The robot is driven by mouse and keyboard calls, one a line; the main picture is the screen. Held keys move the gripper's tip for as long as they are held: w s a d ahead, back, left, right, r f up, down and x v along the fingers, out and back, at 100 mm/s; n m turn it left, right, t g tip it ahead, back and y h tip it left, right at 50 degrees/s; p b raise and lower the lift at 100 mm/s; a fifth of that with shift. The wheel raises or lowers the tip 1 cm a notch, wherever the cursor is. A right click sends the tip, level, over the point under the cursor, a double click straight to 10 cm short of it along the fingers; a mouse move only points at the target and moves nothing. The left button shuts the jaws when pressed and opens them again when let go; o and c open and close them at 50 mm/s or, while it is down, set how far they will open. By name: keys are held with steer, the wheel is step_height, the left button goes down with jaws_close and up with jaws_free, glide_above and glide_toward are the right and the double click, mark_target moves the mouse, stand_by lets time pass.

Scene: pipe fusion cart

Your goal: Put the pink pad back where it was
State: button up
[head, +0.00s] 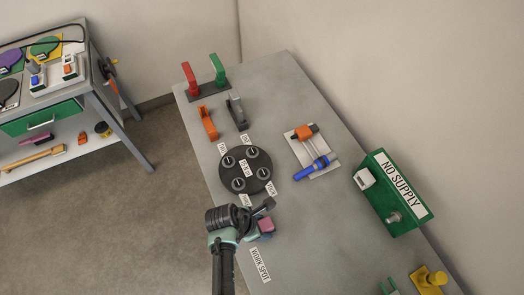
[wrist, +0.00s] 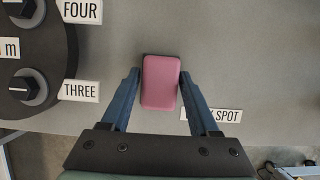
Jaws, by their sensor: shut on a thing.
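The pink pad (wrist: 160,82) is between the two blue fingers of my gripper (wrist: 160,88) in the wrist view, with a finger against each side. The "WORK SPOT" label (wrist: 226,115) lies just right of it, partly covered by the right finger. In the head view the pad (head: 266,225) shows beside my gripper (head: 260,228), partly hidden by it, above the work spot label (head: 261,264). I cannot tell whether the pad touches the grey tabletop or is held slightly above it.
A black round plate (head: 234,170) with several knobs and number labels is close by. Beyond are an orange block (head: 207,122), a grey block (head: 238,112) and red and green uprights (head: 206,90). Orange and blue tools (head: 312,167) and a green "NO SUPPLY" box (head: 408,222) stand right.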

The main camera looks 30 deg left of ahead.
steer(key=shift+f, duration=0.2)
steer(key=o, duration=1.3)
steer(key=shift+r, duration=0.1)
